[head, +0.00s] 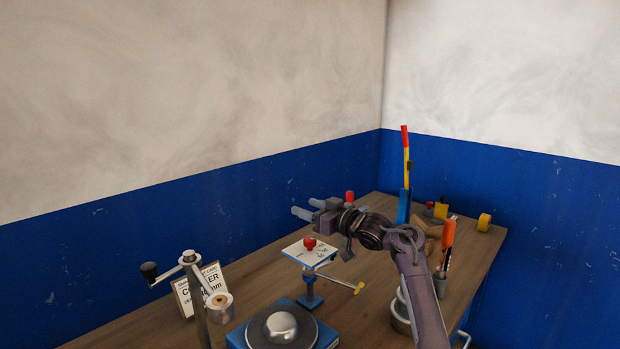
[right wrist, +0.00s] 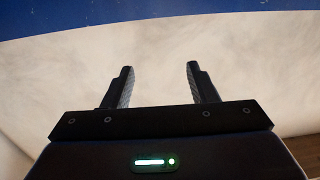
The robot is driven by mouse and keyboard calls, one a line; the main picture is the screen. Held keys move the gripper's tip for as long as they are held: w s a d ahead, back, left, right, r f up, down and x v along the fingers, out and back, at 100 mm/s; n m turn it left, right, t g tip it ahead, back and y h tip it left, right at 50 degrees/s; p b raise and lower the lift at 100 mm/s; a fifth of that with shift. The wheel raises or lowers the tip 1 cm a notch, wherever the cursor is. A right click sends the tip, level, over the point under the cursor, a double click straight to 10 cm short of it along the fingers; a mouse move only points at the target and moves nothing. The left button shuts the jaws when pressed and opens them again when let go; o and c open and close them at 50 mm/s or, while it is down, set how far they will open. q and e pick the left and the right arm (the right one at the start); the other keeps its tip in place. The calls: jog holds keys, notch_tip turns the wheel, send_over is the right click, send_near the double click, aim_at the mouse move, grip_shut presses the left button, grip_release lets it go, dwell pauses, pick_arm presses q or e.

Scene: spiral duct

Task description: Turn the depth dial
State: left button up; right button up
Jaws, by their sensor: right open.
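A white plate (head: 318,254) with printed marks stands on a blue post in the head view, with a red knob (head: 310,243) on top. This may be the depth dial; its markings are too small to read. My right gripper (head: 304,208) is above and behind the plate in the picture, pointing left, apart from the knob. In the right wrist view its two fingers (right wrist: 160,68) are spread with nothing between them. Another red knob or cap (head: 349,196) shows just behind my right wrist, partly hidden. My left gripper is not in view.
A crank with a black handle (head: 149,271) and a lettered card (head: 211,286) stand at left. A silver dome on a blue base (head: 237,336) is in front. A yellow-ended lever (head: 358,288) sticks out below the plate. A tall red-yellow lever (head: 406,155) rises at the back of the wooden bench (head: 150,328).

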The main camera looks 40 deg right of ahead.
notch_tip(320, 180, up, 11)
jog(key=b, duration=0.1)
dwell(0.4)
